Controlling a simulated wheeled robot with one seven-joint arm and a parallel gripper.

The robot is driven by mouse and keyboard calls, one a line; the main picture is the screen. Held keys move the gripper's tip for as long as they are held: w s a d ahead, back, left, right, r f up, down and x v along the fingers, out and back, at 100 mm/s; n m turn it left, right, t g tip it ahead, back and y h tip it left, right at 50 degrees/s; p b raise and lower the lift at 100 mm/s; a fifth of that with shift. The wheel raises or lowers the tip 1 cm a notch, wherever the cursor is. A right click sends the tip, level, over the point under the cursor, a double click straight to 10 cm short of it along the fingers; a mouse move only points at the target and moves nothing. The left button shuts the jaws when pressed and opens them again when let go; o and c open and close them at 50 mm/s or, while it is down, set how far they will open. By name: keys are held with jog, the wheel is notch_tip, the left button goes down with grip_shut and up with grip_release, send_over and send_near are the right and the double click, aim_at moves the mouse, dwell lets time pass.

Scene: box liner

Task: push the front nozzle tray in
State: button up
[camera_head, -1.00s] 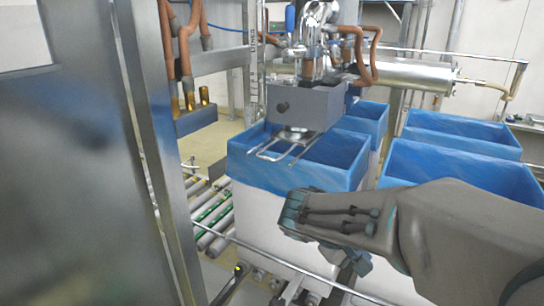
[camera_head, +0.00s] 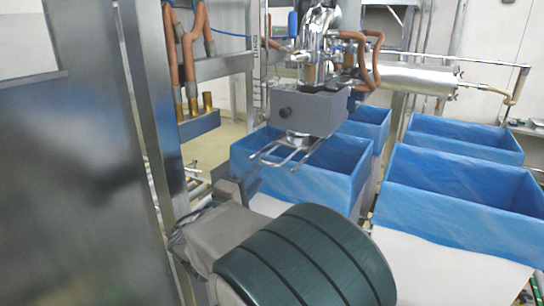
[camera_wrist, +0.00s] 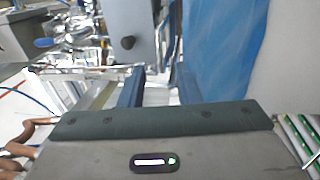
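The front nozzle tray (camera_head: 285,153) is a thin metal wire frame under the grey nozzle block (camera_head: 308,112) in the head view. It sticks out toward the front left, over the blue-lined box. My gripper (camera_head: 240,182) is at the near left of the tray, beside the box, partly hidden behind my arm. I cannot tell whether it touches the tray. In the wrist view, the two dark blue fingers of my gripper (camera_wrist: 160,76) are apart, with nothing clearly held between them. The nozzle block (camera_wrist: 140,22) with its dark knob is just ahead; the tray is hard to make out there.
A blue-lined box (camera_head: 325,185) stands below the nozzle, with more lined boxes (camera_head: 465,190) to the right. A steel post (camera_head: 150,150) and brown hoses (camera_head: 187,55) stand to the left. A steel cylinder (camera_head: 405,78) is behind.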

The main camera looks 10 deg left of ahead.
jog(key=p+x, duration=0.2)
jog(key=x, duration=0.6)
jog(key=shift+w+d, duration=0.2)
jog(key=shift+w, duration=0.15)
grip_shut()
